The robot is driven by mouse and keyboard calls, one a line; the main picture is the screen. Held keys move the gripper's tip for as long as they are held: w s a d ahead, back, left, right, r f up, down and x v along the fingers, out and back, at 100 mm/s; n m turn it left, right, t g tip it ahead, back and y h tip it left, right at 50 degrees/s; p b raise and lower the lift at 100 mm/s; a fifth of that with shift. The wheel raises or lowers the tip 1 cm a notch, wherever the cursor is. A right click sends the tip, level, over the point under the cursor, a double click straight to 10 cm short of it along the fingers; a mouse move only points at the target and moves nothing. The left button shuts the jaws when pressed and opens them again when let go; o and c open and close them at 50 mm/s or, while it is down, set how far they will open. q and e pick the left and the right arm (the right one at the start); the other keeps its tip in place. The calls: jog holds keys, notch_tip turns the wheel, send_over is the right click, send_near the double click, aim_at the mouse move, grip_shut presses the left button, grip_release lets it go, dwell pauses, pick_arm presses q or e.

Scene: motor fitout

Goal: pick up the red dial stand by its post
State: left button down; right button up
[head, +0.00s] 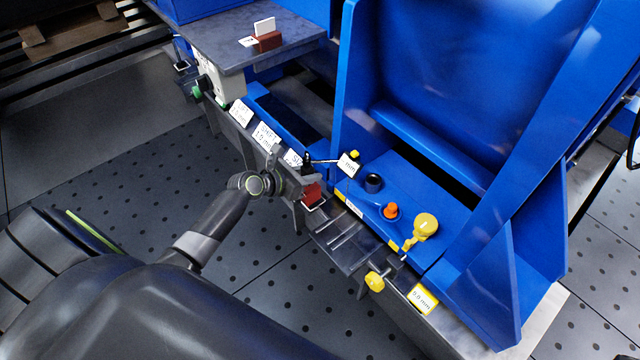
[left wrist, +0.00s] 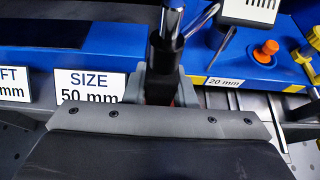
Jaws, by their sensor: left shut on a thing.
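The red dial stand shows in the head view as a dark red base (head: 313,196) below and right of my left gripper (head: 298,176), by the front edge of the blue bench. From its dark post (head: 307,158) a thin rod runs right to a white tag-like face (head: 348,165). In the left wrist view a chrome post (left wrist: 172,18) with a black collar rises between the grey fingertips of my left gripper (left wrist: 163,90). The gripper is shut on the post. The base is mostly hidden there, and I cannot tell whether it touches the surface. My right gripper is not in view.
A blue bench (head: 455,205) with tall side panels stands right, carrying a black cup (head: 373,183), an orange knob (head: 390,211) and a yellow knob (head: 425,225). White size labels (head: 266,136) line its front. A grey shelf (head: 225,45) holds a red card block (head: 267,40).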

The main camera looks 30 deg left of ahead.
pick_arm(q)
jog(key=shift+s+a+r+p, duration=0.1)
jog(key=shift+s+a+p, duration=0.2)
jog(key=shift+s, duration=0.4)
jog(key=shift+s+a+r+p, duration=0.15)
jog(key=shift+s+a, duration=0.15)
jog(key=shift+s, duration=0.45)
jog(key=shift+s+a+f+p, duration=0.1)
jog(key=shift+s+a+p, duration=0.2)
jog(key=shift+s, duration=0.4)
jog(key=p+v, duration=0.4)
jog(key=v, duration=0.3)
jog(key=shift+r+p, duration=0.3)
jog(key=shift+r, duration=0.15)
jog(key=shift+s, duration=0.15)
